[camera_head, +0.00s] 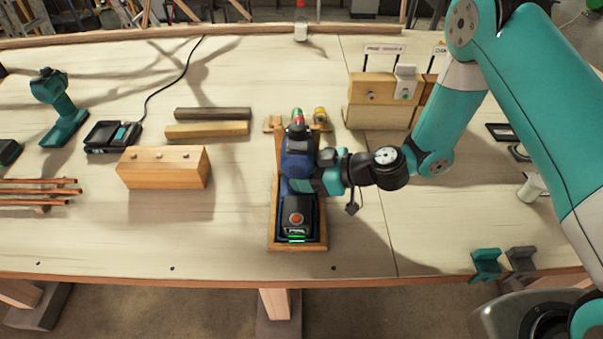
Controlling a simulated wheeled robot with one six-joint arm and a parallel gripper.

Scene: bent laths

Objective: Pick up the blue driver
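The blue driver (297,166) is near the middle of the workbench. It lies along a wooden cradle (313,246), with its black battery end and green light toward the front edge. My gripper (318,180) reaches in from the right and is at the driver's middle. Its fingers are hidden against the driver, so I cannot tell whether they are open or closed on it. I cannot tell whether the driver is lifted off the cradle.
A teal drill (62,110) and a black charger (113,136) stand at the left. A wooden block (163,167) is left of the cradle. Wooden blocks with tags (385,100) stand behind my arm. Two small brackets (487,264) are at the front right edge.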

